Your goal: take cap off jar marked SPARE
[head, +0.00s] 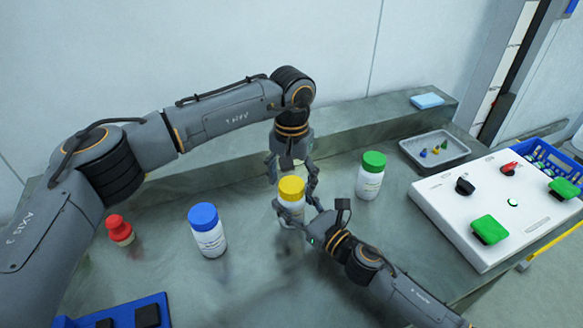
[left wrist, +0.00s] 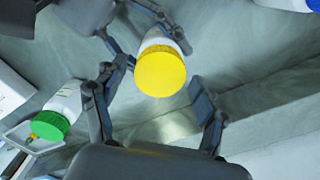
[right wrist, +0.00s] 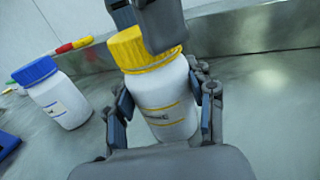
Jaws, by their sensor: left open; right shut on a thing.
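A white jar with a yellow cap (head: 291,187) stands in the middle of the bench. Its label (right wrist: 166,113) faces the right wrist camera, but I cannot read it surely. My right gripper (head: 298,214) is shut on this jar's body, with a finger on either side. My left gripper (head: 291,176) is open and points down over the yellow cap. In the left wrist view the cap (left wrist: 161,71) lies between and beyond the spread fingers. A blue-capped jar (head: 208,231) stands to the left and a green-capped jar (head: 370,176) to the right.
A red-topped object (head: 119,229) and a blue tray (head: 118,315) are at the left. A grey tray (head: 410,152) with small coloured pieces and a white control box (head: 487,197) are at the right. A light-blue cloth (head: 427,100) lies on the rear ledge.

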